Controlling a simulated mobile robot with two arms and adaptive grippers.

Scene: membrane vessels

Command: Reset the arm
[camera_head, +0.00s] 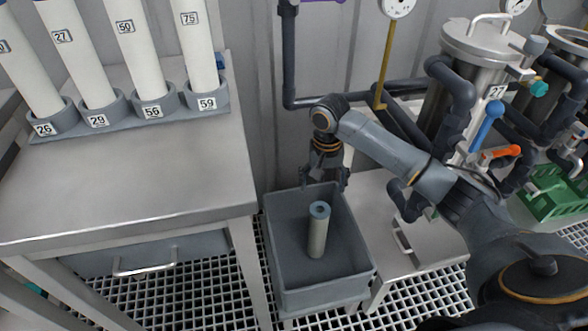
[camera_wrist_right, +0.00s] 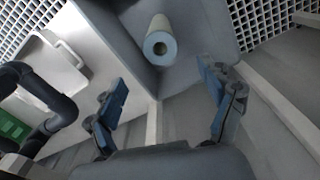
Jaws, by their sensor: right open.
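My right gripper (camera_head: 326,178) is over the far end of a grey bin (camera_head: 285,283). It is open, and its two blue-padded fingers (camera_wrist_right: 168,98) stand well apart with nothing between them in the right wrist view. A membrane cartridge (camera_head: 318,236), a pale tube with a blue-grey end ring, stands inside the bin, apart from the gripper. In the right wrist view the cartridge (camera_wrist_right: 160,42) shows its hollow end, beyond the fingers. My right arm reaches in from the right. My left gripper is not in view.
A grey table (camera_head: 120,185) at left bears several numbered white tubes (camera_head: 135,50) in a holder. Metal vessels (camera_head: 478,70) with dark pipes, a blue valve handle (camera_head: 487,124) and an orange one (camera_head: 500,152) stand at right. A green crate (camera_head: 552,199) is at far right.

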